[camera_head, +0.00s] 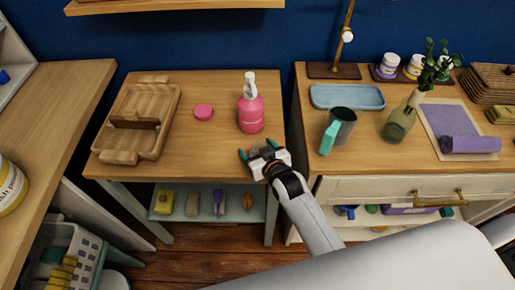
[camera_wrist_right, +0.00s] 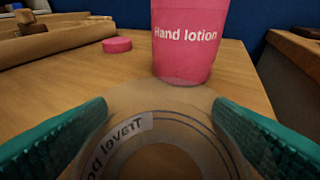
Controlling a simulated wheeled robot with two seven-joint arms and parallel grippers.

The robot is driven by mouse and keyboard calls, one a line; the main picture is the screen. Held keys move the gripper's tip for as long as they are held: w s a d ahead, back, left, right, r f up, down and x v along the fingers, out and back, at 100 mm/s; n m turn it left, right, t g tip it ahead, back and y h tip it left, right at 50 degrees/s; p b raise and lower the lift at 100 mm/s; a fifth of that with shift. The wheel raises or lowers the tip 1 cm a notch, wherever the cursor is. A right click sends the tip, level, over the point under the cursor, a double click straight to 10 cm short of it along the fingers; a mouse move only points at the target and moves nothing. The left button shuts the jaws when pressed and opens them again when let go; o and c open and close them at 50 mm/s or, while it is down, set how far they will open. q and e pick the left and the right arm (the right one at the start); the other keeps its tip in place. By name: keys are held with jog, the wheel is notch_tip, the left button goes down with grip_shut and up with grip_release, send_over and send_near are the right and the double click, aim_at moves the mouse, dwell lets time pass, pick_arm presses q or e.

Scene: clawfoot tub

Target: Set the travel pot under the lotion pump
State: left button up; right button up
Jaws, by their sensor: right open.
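The pink lotion pump bottle (camera_head: 251,114) stands upright on the small wooden table, its pale pump head on top. In the right wrist view its lower part, lettered "Hand lotion" (camera_wrist_right: 187,40), rises just beyond the pot. The clear travel pot (camera_wrist_right: 160,145), with its pale label, sits between my right gripper's teal fingers, in front of the bottle. My right gripper (camera_head: 257,149) is open at the table's front right, its fingers either side of the pot; contact cannot be told. In the head view the pot is mostly hidden. My left gripper is not in view.
A pink round disc (camera_head: 203,112) lies left of the bottle; a wooden bath caddy (camera_head: 139,120) is further left. A gap separates this table from the right cabinet, which bears a dark cup (camera_head: 343,124), blue tray (camera_head: 347,97) and vase (camera_head: 398,124).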

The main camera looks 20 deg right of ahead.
jog(key=shift+s+r, duration=0.1)
jog(key=shift+r, duration=0.1)
jog(key=v, duration=1.2)
jog(key=shift+b, duration=0.3)
